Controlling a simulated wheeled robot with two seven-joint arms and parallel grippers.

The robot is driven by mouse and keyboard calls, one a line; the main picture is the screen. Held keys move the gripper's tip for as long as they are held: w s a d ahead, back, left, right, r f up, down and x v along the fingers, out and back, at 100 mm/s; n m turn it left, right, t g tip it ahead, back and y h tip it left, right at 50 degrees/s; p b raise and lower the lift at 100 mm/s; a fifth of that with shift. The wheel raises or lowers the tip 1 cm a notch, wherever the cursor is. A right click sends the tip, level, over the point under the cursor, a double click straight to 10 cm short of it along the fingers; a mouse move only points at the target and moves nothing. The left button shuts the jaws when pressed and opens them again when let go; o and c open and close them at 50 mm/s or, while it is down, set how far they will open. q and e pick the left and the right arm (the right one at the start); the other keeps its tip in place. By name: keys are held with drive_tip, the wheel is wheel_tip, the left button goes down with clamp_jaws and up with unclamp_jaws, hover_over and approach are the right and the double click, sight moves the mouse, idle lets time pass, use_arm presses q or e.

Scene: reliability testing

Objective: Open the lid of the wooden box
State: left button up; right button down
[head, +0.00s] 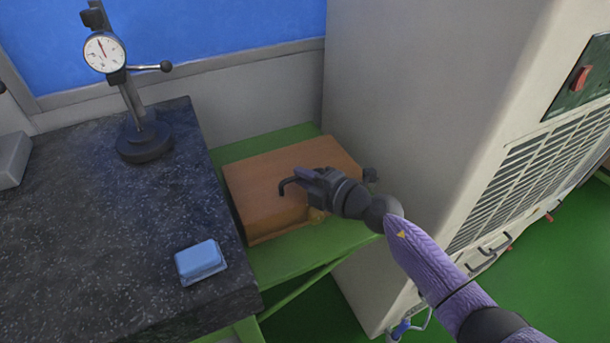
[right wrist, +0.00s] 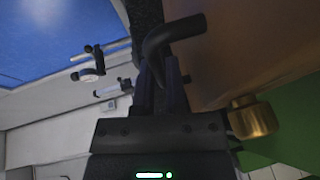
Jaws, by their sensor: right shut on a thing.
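The wooden box (head: 258,178) sits on a green stand, and its top looks flat and shut. A brass fitting (right wrist: 252,117) shows on its side in the right wrist view, and also low at its front in the head view (head: 318,215). My right gripper (head: 304,176) is over the front of the box top. It is shut on a black bent rod (right wrist: 172,38), whose hooked end points away from the fingers. I cannot tell whether the rod is fixed to the box. My arm hides part of the box's front right. My left gripper is not in view.
A dark speckled slab (head: 95,235) at the left carries a dial gauge stand (head: 145,140) and a light blue block (head: 200,262). A tall pale cabinet (head: 420,110) stands close on the box's right. Bare green stand surface (head: 295,258) shows in front of the box.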

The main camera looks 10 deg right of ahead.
sight(290, 167)
drive_tip(key=shift+m+g+h, duration=0.4)
drive_tip(key=shift+g+h, duration=0.1)
drive_tip(key=shift+g, duration=0.3)
drive_tip(key=r+p, duration=0.1)
drive_tip(key=p, duration=0.1)
drive_tip(key=w+r+p, duration=0.1)
drive_tip(key=p, duration=0.2)
drive_tip(key=w+r+p, duration=0.1)
drive_tip(key=r+p, duration=0.1)
drive_tip(key=shift+a+p, duration=0.3)
drive_tip(key=shift+w+a+r+g+h+p, duration=0.25)
drive_tip(key=shift+w+g+p, duration=0.15)
drive_tip(key=shift+w+p, duration=0.25)
drive_tip(key=shift+w+a+r+g+h+p, duration=0.25)
drive_tip(key=shift+w+g+p, duration=0.15)
drive_tip(key=shift+w+p, duration=0.15)
drive_tip(key=shift+w+m+g, duration=0.3)
drive_tip(key=b, duration=0.1)
drive_tip(key=w+g+b, duration=0.1)
drive_tip(key=b, duration=0.1)
drive_tip(key=w+b, duration=0.1)
drive_tip(key=shift+a+r+g+h+b, duration=0.3)
drive_tip(key=shift+a+h, duration=0.05)
drive_tip(key=shift+h, duration=0.05)
drive_tip(key=shift+r, duration=0.15)
drive_tip(key=shift+w+r+m+b, duration=0.15)
drive_tip(key=shift+r+m+b, duration=0.15)
drive_tip(key=shift+b, duration=0.1)
